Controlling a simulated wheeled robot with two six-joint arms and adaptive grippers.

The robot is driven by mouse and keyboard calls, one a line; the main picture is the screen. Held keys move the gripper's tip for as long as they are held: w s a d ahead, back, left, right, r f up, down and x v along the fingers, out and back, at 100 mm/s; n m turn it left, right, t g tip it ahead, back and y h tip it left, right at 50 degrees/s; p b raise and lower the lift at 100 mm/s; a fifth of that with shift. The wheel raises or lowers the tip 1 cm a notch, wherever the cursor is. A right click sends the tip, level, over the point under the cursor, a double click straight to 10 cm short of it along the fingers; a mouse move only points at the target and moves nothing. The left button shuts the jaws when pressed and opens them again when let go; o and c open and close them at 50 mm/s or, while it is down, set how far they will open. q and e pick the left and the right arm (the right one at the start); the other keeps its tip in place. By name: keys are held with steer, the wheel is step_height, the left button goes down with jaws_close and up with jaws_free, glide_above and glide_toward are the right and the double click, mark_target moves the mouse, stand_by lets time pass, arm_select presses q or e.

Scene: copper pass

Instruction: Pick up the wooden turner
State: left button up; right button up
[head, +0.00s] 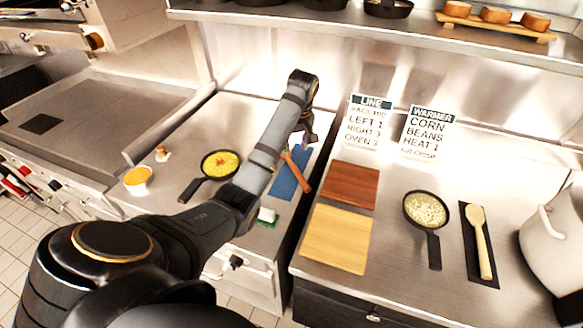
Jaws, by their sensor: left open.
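A reddish-brown wooden tool, which looks like the turner (298,174), lies slanted across a blue mat (284,184) on the middle counter. Its far end is partly hidden by my left arm. My left gripper (309,140) is open and hangs just beyond the tool, over the far end of the mat. I cannot tell whether its fingers touch anything. A pale wooden spoon (481,243) lies on a black mat on the right counter. My right gripper is out of view.
Two pans with food (220,163) (426,208) stand left and right. A brown board (350,185) and a light board (337,238) lie right of the counter gap. A large pot (555,245) stands far right. Sign cards (370,121) stand behind.

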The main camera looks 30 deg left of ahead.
arm_select(q)
steer(key=b, duration=0.3)
glide_above(293, 165)
steer(key=d, duration=0.1)
step_height(293, 165, down, 4)
steer(key=shift+f, duration=0.15)
steer(key=shift+w+f, duration=0.1)
steer(key=shift+f, duration=0.1)
steer(key=shift+a+f+b, duration=0.1)
steer(key=shift+f+b, duration=0.05)
steer(key=shift+b, duration=0.15)
steer(key=f, duration=0.4)
steer(key=shift+a+f, duration=0.3)
steer(key=shift+a, duration=0.1)
steer(key=shift+c, duration=0.6)
jaws_close()
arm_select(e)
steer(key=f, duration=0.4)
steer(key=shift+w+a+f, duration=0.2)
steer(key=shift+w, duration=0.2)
